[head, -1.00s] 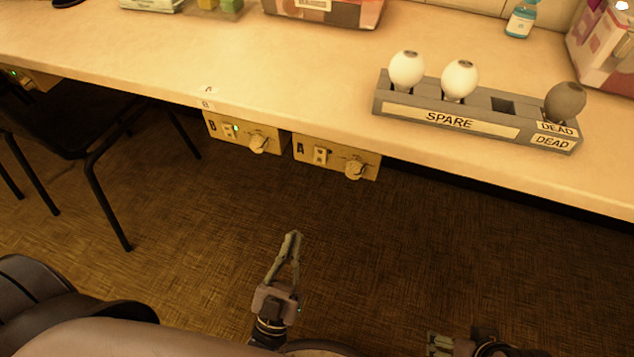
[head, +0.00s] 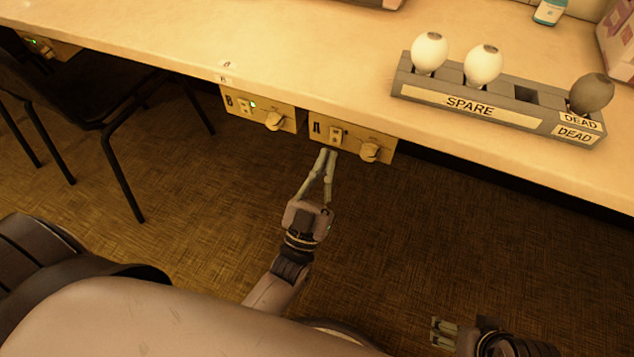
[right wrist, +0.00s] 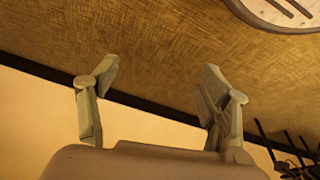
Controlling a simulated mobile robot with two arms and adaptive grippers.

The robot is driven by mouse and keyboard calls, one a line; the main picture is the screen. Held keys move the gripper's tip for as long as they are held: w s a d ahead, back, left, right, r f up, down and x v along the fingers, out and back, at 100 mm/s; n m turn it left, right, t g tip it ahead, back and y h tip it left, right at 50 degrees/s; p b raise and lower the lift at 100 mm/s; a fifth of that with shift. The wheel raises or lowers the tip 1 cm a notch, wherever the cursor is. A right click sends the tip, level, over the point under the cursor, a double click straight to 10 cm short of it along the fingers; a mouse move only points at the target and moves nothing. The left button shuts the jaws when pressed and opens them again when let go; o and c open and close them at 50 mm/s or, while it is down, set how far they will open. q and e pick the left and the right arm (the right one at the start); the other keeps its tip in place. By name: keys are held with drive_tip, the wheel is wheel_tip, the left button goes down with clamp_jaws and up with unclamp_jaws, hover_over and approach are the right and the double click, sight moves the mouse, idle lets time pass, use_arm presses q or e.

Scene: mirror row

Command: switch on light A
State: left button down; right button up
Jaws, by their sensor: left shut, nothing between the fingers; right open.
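The control box marked A (head: 352,140) hangs under the front edge of the counter. It carries a small rocker switch (head: 335,135) at its left and a round knob (head: 369,151) at its right. No green light shows on it. My left gripper (head: 327,153) is shut and empty, its fingertips just below the switch; whether they touch the box I cannot tell. My right gripper (head: 437,332) is open and empty, low at the right, far from the box. In the right wrist view its two fingers (right wrist: 155,85) are spread apart.
A black chair (head: 105,130) stands at the left.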

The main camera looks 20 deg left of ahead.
use_arm(q)
drive_tip(key=shift+w+f, duration=0.1)
drive_tip(key=shift+w, duration=0.6)
use_arm(e)
drive_tip(key=shift+f, duration=0.2)
